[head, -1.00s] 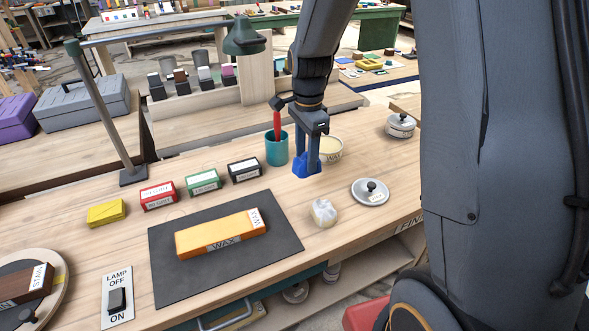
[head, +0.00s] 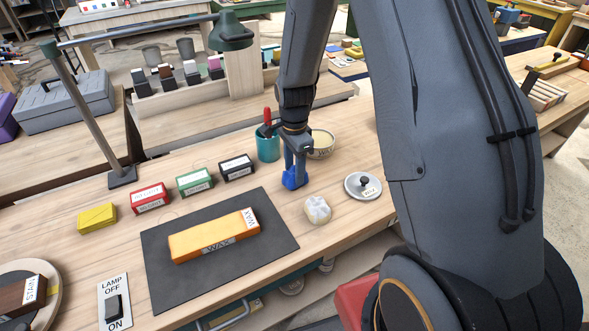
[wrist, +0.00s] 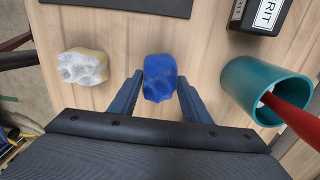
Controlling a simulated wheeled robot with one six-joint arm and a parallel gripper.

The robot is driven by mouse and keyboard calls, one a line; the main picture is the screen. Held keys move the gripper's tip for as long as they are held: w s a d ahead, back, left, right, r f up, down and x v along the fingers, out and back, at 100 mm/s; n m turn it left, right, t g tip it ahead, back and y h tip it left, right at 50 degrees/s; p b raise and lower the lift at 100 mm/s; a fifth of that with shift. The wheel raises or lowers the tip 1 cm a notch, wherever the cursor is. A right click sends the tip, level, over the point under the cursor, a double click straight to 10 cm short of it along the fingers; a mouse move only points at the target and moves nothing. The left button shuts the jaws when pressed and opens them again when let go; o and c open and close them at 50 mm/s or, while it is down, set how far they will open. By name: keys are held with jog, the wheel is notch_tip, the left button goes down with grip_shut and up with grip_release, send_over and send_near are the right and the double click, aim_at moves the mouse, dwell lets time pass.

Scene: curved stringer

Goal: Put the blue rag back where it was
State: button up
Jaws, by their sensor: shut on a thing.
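The blue rag (head: 293,181) is a small crumpled lump in my gripper (head: 296,170), at or just above the workbench; I cannot tell whether it touches the wood. In the wrist view the rag (wrist: 160,78) sits between the two fingers of my gripper (wrist: 160,90), which are shut on it. A crumpled whitish rag (head: 317,209) lies on the bench just in front and to the right of it, and shows left of it in the wrist view (wrist: 84,67). A teal cup (head: 268,147) with a red-handled tool stands behind and left of the blue rag.
A bowl (head: 321,143) stands behind my gripper and a round lid with a black knob (head: 363,186) lies to the right. A dark mat (head: 165,270) bears an orange wax block (head: 214,236). Black, green, red and yellow blocks line the left. Bare wood surrounds the blue rag.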

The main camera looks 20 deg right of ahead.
aim_at(294, 169)
jog(key=shift+f, duration=0.4)
jog(key=o, duration=1)
jog(key=shift+f, duration=0.1)
notch_tip(294, 169, up, 11)
jog(key=b, duration=0.3)
jog(key=s+n, duration=0.5)
jog(key=s+r+n, duration=0.1)
jog(key=s+n, duration=0.4)
jog(key=s, duration=0.1)
jog(key=s+n+t, duration=0.1)
jog(key=s+n, duration=0.5)
jog(key=shift+r, duration=0.25)
